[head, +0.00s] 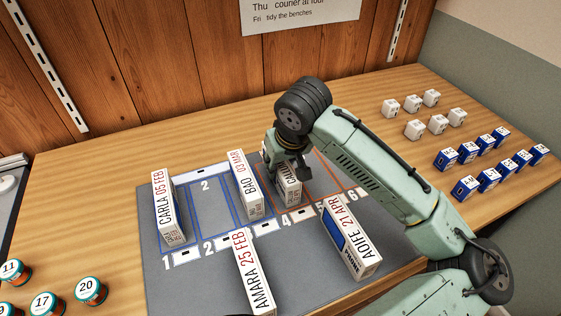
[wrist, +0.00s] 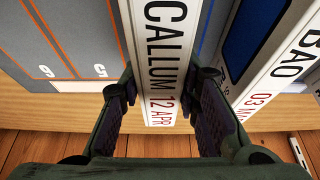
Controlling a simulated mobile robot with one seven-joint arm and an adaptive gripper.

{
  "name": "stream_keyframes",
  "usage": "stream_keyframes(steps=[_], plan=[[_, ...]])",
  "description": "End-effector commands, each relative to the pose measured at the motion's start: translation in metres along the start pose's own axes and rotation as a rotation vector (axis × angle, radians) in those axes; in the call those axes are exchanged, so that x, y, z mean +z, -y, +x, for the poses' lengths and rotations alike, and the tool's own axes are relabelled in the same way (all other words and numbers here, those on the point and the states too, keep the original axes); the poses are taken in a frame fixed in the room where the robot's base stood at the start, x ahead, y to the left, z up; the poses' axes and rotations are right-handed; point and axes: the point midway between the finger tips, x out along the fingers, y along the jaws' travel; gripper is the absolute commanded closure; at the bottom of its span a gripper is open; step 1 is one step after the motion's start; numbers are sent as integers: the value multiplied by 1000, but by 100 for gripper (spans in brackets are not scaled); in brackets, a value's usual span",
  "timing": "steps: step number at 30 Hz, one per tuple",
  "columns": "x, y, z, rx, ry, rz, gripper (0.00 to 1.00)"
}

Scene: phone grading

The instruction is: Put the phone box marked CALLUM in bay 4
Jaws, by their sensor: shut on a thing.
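The white phone box marked CALLUM (head: 289,188) stands on edge above or on the grey mat, behind the 4 label (head: 287,222). In the wrist view the CALLUM box (wrist: 163,55) reads 12 APR and sits between my fingers. My gripper (wrist: 160,110) is shut on its far end; in the head view my gripper (head: 284,165) partly hides the box. I cannot tell whether its base touches the mat. The BAO box (head: 246,185) stands close on its left, apart from it. An orange line runs along its other side.
The CARLA box (head: 168,210) stands in bay 1. The AMARA box (head: 253,272) and AOIFE box (head: 348,238) stand at the mat's front. Bay 2 (head: 207,205) is empty. Small white boxes (head: 414,130) and blue boxes (head: 466,188) are at right.

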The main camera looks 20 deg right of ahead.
Motion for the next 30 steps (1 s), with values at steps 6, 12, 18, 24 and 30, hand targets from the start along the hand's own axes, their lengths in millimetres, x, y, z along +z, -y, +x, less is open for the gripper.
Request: stream_keyframes(steps=[6, 12, 18, 24, 30], plan=[[1, 0, 2, 0, 0, 0, 61], [1, 0, 2, 0, 0, 0, 50], [1, 0, 2, 0, 0, 0, 50], [-1, 0, -8, 2, -2, 1, 50], [-1, 0, -47, 1, -4, -2, 50]])
